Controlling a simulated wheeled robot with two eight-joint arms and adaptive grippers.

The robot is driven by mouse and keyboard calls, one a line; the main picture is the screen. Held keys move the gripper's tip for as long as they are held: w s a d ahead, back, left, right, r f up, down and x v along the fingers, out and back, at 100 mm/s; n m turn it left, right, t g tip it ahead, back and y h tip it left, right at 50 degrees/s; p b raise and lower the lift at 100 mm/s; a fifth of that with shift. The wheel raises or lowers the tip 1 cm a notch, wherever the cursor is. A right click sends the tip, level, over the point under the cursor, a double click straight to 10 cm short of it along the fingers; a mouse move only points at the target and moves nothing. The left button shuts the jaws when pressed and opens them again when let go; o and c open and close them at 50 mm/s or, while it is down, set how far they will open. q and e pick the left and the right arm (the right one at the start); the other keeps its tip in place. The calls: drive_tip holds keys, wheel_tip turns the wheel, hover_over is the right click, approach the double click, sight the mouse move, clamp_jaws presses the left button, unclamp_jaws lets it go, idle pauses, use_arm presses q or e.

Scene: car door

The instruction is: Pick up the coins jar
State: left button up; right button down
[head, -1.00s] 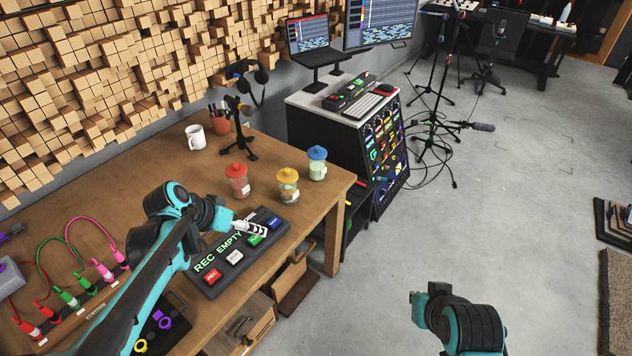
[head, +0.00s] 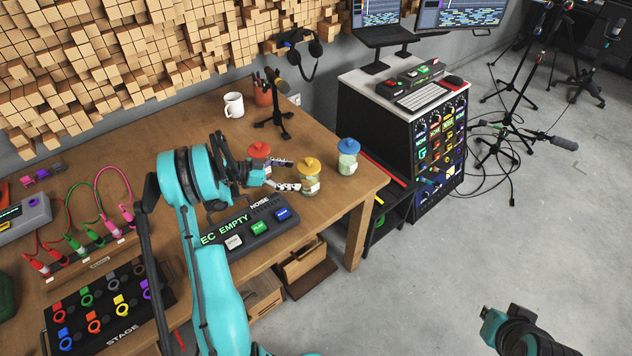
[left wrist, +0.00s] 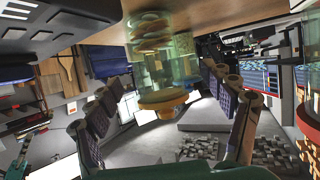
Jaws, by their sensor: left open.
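The coins jar, a clear jar with a yellow lid (head: 309,166), stands upright on the wooden table between a red-lidded jar (head: 259,150) and a blue-lidded jar (head: 348,157). My left gripper (head: 285,175) is open, its fingers reaching toward the yellow-lidded jar from the left. In the left wrist view, which is upside down, round coins show in the glass (left wrist: 152,40), and the yellow lid (left wrist: 163,99) hangs between the two spread fingers (left wrist: 168,118). I cannot tell whether the fingers touch it. The red jar is partly hidden behind my gripper.
A button panel (head: 262,227) lies in front of the jars, below my left arm. A small tripod stand (head: 275,118) and a white mug (head: 233,105) stand behind. The table's right edge is close to the blue-lidded jar. A pedal board (head: 105,300) lies front left.

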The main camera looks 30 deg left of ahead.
sight(309, 177)
use_arm(q)
drive_tip(key=b+x, duration=0.1)
drive_tip(key=x, duration=0.2)
drive_tip(key=b+x, duration=0.1)
drive_tip(key=x, duration=0.2)
drive_tip(key=shift+d+f, duration=0.1)
drive_tip(key=shift+d, duration=0.4)
drive_tip(key=shift+c, duration=0.6)
clamp_jaws()
